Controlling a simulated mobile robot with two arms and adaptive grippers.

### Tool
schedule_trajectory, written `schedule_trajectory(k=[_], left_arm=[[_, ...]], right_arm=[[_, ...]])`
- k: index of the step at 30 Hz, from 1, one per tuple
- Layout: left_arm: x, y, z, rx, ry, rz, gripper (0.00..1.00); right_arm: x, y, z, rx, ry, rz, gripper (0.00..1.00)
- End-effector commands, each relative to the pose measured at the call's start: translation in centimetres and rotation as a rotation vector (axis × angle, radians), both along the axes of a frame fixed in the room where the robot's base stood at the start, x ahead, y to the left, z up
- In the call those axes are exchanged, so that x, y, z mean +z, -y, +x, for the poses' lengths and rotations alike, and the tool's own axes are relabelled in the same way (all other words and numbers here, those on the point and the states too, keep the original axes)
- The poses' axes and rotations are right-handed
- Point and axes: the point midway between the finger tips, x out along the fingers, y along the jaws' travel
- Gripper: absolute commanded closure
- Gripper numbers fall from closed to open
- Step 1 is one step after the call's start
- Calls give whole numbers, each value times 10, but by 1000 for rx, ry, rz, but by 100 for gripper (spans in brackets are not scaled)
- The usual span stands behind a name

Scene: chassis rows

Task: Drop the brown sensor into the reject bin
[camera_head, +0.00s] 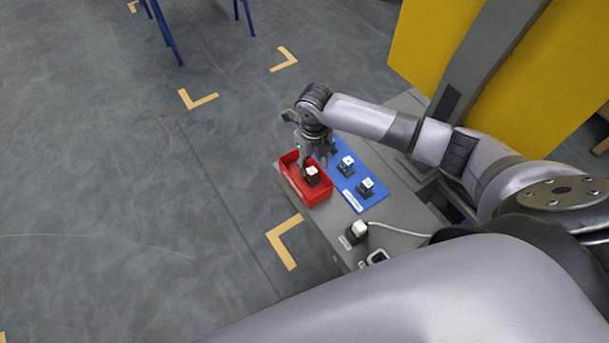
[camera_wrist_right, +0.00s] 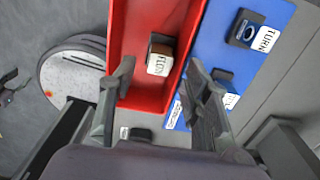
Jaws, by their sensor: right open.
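The brown sensor (camera_wrist_right: 161,47) has a dark front and a white label that seems to read "FLOW". It lies inside the red bin (camera_wrist_right: 120,40), and in the head view the sensor (camera_head: 312,177) shows near the middle of the red bin (camera_head: 318,200). My right gripper (camera_wrist_right: 160,75) is open, with one finger on each side of the sensor in the wrist view and no visible contact. In the head view my right gripper (camera_head: 312,155) is over the bin's far part. My left gripper is in neither view.
A blue board (camera_head: 352,181) right beside the bin carries several labelled dark units, including one marked "TURN" (camera_wrist_right: 246,28). A white-topped device (camera_head: 358,230) with a cable stands nearer on the grey bench (camera_head: 400,213). A yellow panel (camera_head: 430,45) rises behind. Open floor lies left.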

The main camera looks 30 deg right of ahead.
Motion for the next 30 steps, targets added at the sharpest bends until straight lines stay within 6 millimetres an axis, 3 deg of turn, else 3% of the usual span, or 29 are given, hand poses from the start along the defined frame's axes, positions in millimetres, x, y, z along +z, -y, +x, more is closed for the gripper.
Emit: schedule_trajectory(k=[11,24,30], left_arm=[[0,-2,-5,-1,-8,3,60],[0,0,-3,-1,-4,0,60],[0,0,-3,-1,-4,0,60]], right_arm=[[10,0,1,0,3,-1,55],[96,0,1,1,4,0,55],[117,0,0,0,0,0,55]])
